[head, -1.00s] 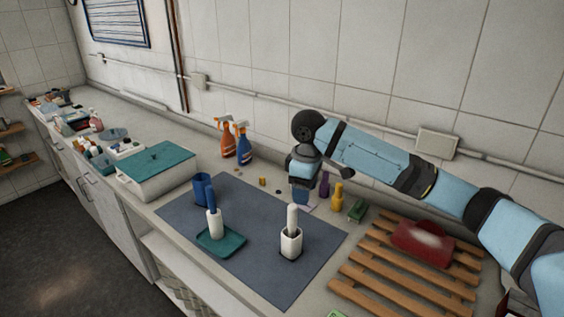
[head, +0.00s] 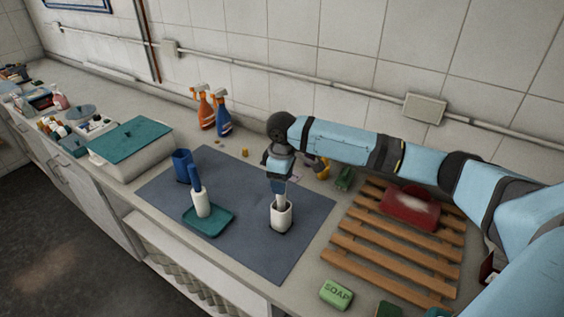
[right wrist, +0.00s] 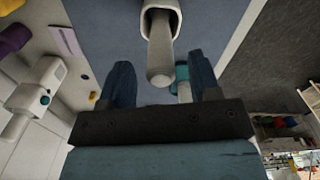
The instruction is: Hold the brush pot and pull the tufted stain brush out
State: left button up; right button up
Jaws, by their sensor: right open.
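A white brush pot (head: 281,219) stands upright on the blue-grey mat (head: 243,255). A pale brush handle (head: 281,201) sticks up out of it. The pot (right wrist: 173,6) and handle (right wrist: 161,55) also show in the right wrist view, the handle's rounded end pointing toward my gripper. My right gripper (head: 279,186) is open just above the pot. In the right wrist view its two fingers (right wrist: 161,82) lie on either side of the handle's end, with visible gaps. The tufts are hidden inside the pot. My left gripper is out of view.
Left on the mat are a blue cup (head: 181,166) and a blue-and-white upright tool (head: 200,200) on a teal tray (head: 222,225). A wooden rack (head: 372,258) with a red item (head: 409,207) lies right. Spray bottles (head: 206,108) stand behind. Green soap (head: 337,294) lies in front.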

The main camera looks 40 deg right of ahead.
notch_tip(320, 180, down, 3)
jog(key=shift+r, duration=0.1)
jog(key=shift+c, duration=0.2)
jog(key=c, duration=1)
jog(key=o, duration=1)
jog(key=shift+o, duration=0.2)
notch_tip(320, 180, up, 14)
jog(key=b, duration=0.1)
